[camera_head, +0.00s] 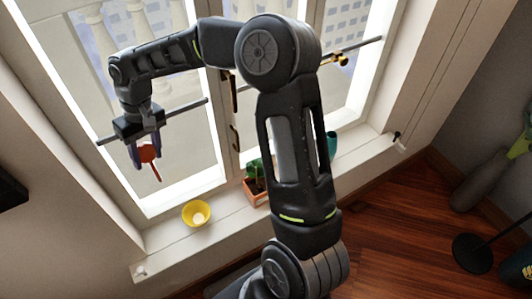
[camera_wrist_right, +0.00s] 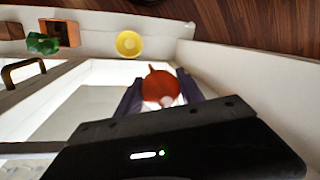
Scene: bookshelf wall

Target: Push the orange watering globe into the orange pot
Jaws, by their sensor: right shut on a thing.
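The orange watering globe (camera_head: 149,153) is between the fingers of my right gripper (camera_head: 147,158), with its thin stem pointing down. In the right wrist view, the round globe (camera_wrist_right: 160,88) sits between both fingers (camera_wrist_right: 160,92). The right gripper is shut on it and holds it in the air in front of the window, above and left of the yellow bowl. The orange pot (camera_head: 256,197) stands on the windowsill with a green plant (camera_head: 257,175) in it. My arm hides its right side in the head view. The pot also shows at the upper left of the right wrist view (camera_wrist_right: 73,34). My left gripper is not visible.
A yellow bowl (camera_head: 196,213) stands on the sill (camera_head: 160,257) left of the orange pot. A teal pot (camera_head: 332,143) stands farther right. A metal bar (camera_head: 190,106) crosses the window near the gripper. Window handles (camera_head: 235,138) are on the middle frame.

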